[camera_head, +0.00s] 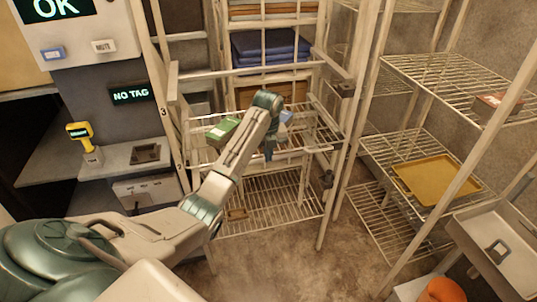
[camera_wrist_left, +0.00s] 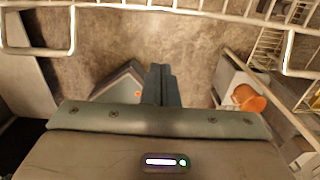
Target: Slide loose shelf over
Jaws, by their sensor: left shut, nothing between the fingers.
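A wire rack stands in the middle of the head view. Its mid-height wire shelf (camera_head: 318,137) has a raised front rail and carries a green box (camera_head: 222,130). I cannot tell for sure that this is the loose shelf. My left gripper (camera_head: 268,153) points down at the front of this shelf, and my forearm hides part of it. Its fingers are shut and empty in the left wrist view (camera_wrist_left: 160,72). White wire rails (camera_wrist_left: 190,12) cross the top of that view, apart from the fingertips in the picture. Contact with the shelf cannot be told. My right gripper is not in view.
A lower wire shelf (camera_head: 275,205) sits near the floor. Blue folded goods (camera_head: 270,46) lie higher up. Another rack on the right holds a yellow tray (camera_head: 436,179). A yellow scanner (camera_head: 79,133) stands at left. Open floor (camera_head: 285,262) lies in front.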

